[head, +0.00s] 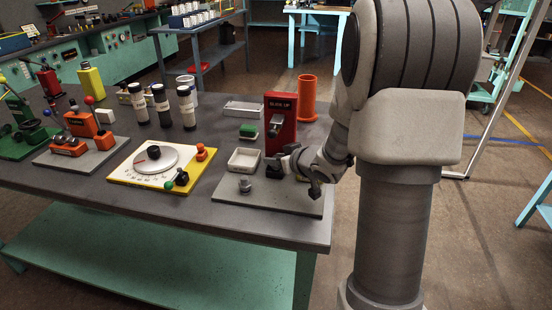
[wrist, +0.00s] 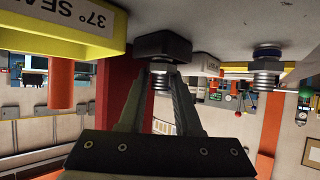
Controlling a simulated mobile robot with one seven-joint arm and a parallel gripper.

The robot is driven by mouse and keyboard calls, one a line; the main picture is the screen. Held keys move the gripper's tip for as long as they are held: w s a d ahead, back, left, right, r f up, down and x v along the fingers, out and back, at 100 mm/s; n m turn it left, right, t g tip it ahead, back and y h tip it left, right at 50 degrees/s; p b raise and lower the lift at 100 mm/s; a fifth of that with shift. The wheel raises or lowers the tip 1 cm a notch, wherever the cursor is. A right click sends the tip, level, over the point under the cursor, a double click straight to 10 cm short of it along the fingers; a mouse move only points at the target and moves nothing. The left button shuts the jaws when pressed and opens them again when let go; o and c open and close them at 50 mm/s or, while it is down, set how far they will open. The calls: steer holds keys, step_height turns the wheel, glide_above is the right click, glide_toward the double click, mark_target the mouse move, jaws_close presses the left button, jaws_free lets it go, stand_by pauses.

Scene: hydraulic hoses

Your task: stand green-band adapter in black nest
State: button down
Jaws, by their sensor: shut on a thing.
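My gripper (head: 285,164) is low over the right end of the bench. In the wrist view, which looks upside down, its two fingers (wrist: 161,82) are shut on a silver threaded adapter (wrist: 160,83). The fingers hide much of it, and no green band shows. The black nest (wrist: 163,46) is right at the adapter's end. I cannot tell whether the adapter is seated in it or just against it. In the head view the nest (head: 271,172) shows as a small dark block beside my gripper.
A blue-band adapter (wrist: 265,66) stands apart on the grey plate (head: 285,203). A yellow block (wrist: 55,30) marked "37° SEAT" is close by the nest. A red "SLIDE UP" stand (head: 281,122), white tray (head: 243,160) and orange cylinder (head: 308,98) are nearby.

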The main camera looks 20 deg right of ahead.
steer(key=c, duration=0.5)
jaws_free()
steer(key=shift+p+v, duration=2.95)
steer(key=shift+v, duration=5.8)
